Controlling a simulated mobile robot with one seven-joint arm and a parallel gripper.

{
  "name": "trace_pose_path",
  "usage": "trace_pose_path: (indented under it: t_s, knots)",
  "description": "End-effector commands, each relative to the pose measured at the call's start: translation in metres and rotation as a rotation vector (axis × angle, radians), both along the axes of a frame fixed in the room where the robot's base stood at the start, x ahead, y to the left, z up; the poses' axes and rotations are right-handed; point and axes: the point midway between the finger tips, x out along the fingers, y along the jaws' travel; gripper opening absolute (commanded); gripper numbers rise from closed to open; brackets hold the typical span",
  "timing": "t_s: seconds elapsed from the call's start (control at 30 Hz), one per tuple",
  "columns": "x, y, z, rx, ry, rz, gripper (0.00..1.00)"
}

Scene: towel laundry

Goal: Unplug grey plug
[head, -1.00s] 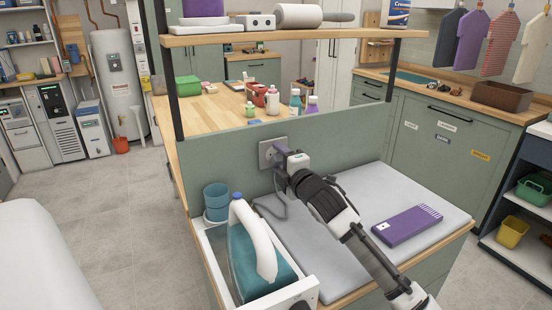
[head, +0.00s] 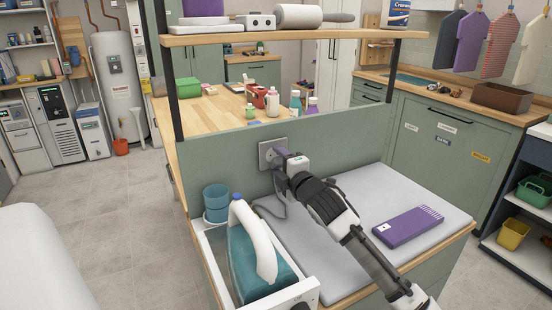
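The grey plug (head: 282,154) is at the wall outlet (head: 266,157) on the green panel behind the ironing surface. My gripper (head: 286,160) is right at the plug, its fingers around or against it. The fingertips are small and partly hidden, so I cannot tell whether they are closed on it. A grey cord (head: 272,208) hangs below the outlet and lies on the grey pad. I cannot see a gap between plug and outlet.
A teal iron (head: 255,262) stands in a white tray at the left, beside a blue cup (head: 216,200). A wooden shelf (head: 290,37) spans above.

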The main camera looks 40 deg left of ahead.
Motion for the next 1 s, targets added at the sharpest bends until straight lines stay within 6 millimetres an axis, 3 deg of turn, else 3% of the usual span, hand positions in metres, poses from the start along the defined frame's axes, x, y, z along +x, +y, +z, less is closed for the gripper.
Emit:
trace_pose_path:
  t_s: [0.03, 0.37, 0.5, 0.53, 0.6, 0.73, 1.0]
  knots:
    - [-0.0004, 0.0008, -0.0009, -0.001, 0.0, 0.001, 0.49]
    - [0.0001, -0.0001, 0.0039, 0.007, -0.006, 0.001, 0.06]
    - [0.0003, -0.0006, 0.0061, 0.01, -0.01, 0.0, 0.05]
    - [0.0003, -0.0006, 0.0063, 0.01, -0.01, 0.0, 0.45]
    - [0.0005, -0.0007, 0.0063, 0.01, -0.01, 0.0, 0.55]
    - [0.0005, -0.0006, 0.0051, 0.008, -0.008, 0.0, 0.72]
    - [0.0001, -0.001, 0.0011, 0.002, -0.002, 0.0, 0.73]
